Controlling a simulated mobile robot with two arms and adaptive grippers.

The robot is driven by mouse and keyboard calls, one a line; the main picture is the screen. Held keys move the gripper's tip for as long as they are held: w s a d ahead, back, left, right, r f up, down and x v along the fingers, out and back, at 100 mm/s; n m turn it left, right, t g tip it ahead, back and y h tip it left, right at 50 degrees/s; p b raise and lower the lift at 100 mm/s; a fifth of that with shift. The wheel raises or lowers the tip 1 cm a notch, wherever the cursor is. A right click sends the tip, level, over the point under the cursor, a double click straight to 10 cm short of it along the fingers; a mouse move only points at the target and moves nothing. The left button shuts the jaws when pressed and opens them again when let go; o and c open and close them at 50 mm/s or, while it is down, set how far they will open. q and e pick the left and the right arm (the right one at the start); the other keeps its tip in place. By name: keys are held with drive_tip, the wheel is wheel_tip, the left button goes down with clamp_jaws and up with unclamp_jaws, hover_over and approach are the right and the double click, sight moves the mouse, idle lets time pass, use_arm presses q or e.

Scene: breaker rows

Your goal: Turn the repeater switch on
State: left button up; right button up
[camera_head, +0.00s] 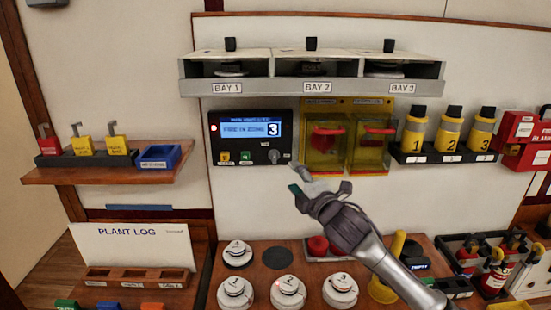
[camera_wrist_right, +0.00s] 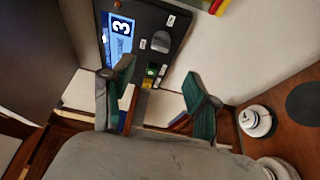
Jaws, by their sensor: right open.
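A dark control panel (camera_head: 251,137) on the wall has a blue display (camera_head: 247,129) reading "3" at its right end. A grey rotary knob (camera_head: 274,157) sits at its lower right, probably the repeater switch; its label is too small to read. Yellow and green buttons sit left of the knob. My right gripper (camera_head: 300,182) is open and empty, just below and right of the panel. In the right wrist view the knob (camera_wrist_right: 161,42) lies beyond the two parted fingers (camera_wrist_right: 158,76), apart from them. My left gripper is not in view.
Yellow boxes with red handles (camera_head: 326,140) hang right of the panel. A shelf of three bays (camera_head: 316,90) is above. White round detectors (camera_head: 287,290) stand on the counter below. Numbered yellow bottles (camera_head: 449,133) are at right. The wall below the panel is bare.

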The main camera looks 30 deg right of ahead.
sight(276, 160)
drive_tip(key=w+p, duration=0.1)
drive_tip(key=w, duration=0.3)
drive_tip(key=w+d+p, duration=0.1)
drive_tip(key=w, duration=0.2)
drive_tip(key=w+p, duration=0.1)
drive_tip(key=w, duration=0.3)
drive_tip(key=shift+w+d+p, duration=0.3)
drive_tip(key=shift+w+d, duration=0.05)
drive_tip(key=shift+d, duration=0.05)
drive_tip(key=shift+f, duration=0.1)
drive_tip(key=shift+c, duration=0.3)
clamp_jaws()
